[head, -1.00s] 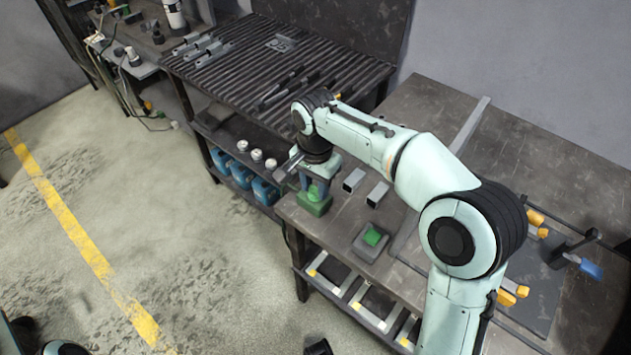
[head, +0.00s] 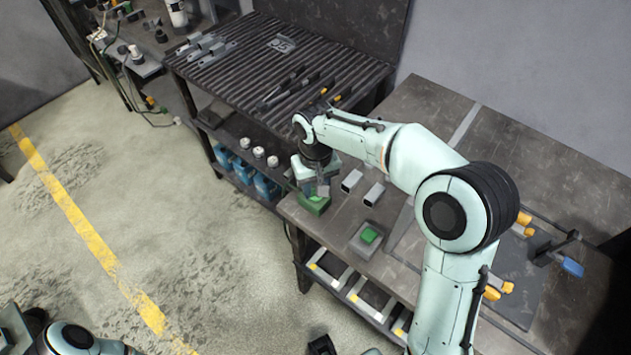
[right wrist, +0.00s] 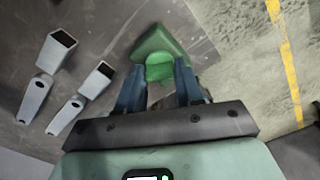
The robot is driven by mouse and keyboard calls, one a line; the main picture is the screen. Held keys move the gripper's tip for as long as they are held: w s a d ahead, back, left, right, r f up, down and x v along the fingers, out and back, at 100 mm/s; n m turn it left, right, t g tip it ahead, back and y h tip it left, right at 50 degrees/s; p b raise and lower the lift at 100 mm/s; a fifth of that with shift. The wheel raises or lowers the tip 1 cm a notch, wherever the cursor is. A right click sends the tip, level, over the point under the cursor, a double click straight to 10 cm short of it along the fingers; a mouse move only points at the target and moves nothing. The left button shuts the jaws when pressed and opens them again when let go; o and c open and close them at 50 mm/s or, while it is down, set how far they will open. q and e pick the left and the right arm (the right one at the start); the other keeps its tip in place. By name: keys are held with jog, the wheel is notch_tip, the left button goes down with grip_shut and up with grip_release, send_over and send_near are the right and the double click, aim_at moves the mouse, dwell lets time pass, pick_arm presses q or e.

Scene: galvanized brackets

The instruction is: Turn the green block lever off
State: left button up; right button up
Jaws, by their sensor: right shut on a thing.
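The green block (head: 314,204) sits at the near left corner of the right-hand workbench. In the right wrist view the block (right wrist: 155,42) is a green body with a brighter green lever (right wrist: 160,72) on the gripper's side. My right gripper (head: 320,188) is over the block, pointing down. In the wrist view its two blue-grey fingers (right wrist: 160,88) stand on either side of the lever and are shut on it. The gripper hides part of the lever in the head view. My left gripper does not show.
A grey box with a green button (head: 369,236) stands right of the block. Two grey square tubes (head: 352,181) lie behind it. A slatted bench (head: 265,65) with tools stands at the back left. Orange-handled clamps (head: 524,219) are at the right.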

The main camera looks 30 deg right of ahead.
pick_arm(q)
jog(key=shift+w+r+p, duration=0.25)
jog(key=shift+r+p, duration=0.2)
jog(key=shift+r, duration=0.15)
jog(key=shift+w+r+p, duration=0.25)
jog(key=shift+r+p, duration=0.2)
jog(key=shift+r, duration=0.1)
pick_arm(e)
jog(key=n, duration=0.6)
jog(key=shift+n, duration=0.3)
jog(key=o, duration=1.1)
jog(key=shift+c, duration=0.2)
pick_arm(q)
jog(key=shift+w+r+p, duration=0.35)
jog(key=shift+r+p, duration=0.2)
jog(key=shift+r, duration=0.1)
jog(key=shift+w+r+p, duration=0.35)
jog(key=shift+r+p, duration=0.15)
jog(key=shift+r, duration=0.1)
pick_arm(e)
notch_tip(320, 180, up, 14)
jog(key=shift+f, duration=0.25)
jog(key=shift+f, duration=0.1)
